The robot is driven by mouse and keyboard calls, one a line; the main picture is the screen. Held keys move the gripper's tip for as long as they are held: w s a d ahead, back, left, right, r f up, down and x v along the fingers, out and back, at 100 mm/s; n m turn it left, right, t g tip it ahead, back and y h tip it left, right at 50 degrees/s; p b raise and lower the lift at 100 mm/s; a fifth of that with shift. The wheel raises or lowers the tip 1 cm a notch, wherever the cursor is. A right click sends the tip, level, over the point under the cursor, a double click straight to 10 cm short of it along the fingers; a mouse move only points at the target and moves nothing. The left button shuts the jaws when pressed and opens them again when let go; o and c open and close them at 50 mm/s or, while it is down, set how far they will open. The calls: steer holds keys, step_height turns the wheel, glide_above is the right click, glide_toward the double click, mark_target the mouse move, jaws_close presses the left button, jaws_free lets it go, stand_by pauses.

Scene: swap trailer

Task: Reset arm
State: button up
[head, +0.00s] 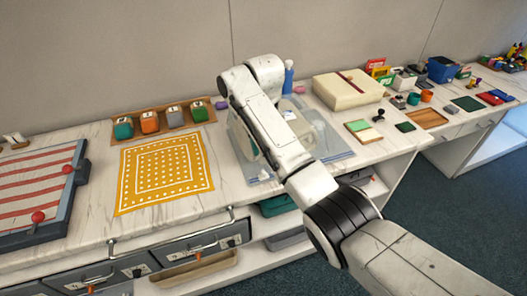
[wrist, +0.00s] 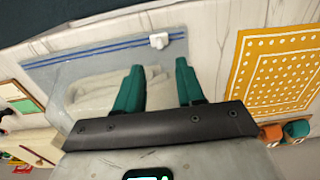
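My arm reaches across the counter in the head view, and its links hide most of my gripper there. In the wrist view my gripper (wrist: 157,68) has two green fingers spread apart, with nothing between them. It is above a clear bag (wrist: 60,62) with blue stripes along one edge and a small white piece (wrist: 158,41) on them. A pale item (wrist: 90,92) shows through the bag, partly hidden by the left finger. The bag also lies on the counter in the head view (head: 325,140), partly behind my arm.
A yellow patterned mat (head: 163,172) and a row of coloured bins (head: 172,115) are left of my arm. A striped board (head: 35,190) is farther left. A blue bottle (head: 288,78) stands behind the arm; a cream box (head: 347,90) is to the right. Drawers (head: 205,245) are below.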

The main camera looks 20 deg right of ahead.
stand_by(0.4)
steer(key=s+d+f+y, duration=0.1)
steer(key=s+d+f, duration=0.1)
steer(key=s+f, duration=1.65)
steer(key=s+d+r, duration=0.1)
steer(key=s+d, duration=0.3)
steer(key=s, duration=0.9)
steer(key=s+d+m+t+h, duration=0.1)
steer(key=s+d, duration=0.2)
steer(key=s, duration=1)
steer(key=shift+d+r, duration=0.35)
steer(key=shift+d, duration=0.05)
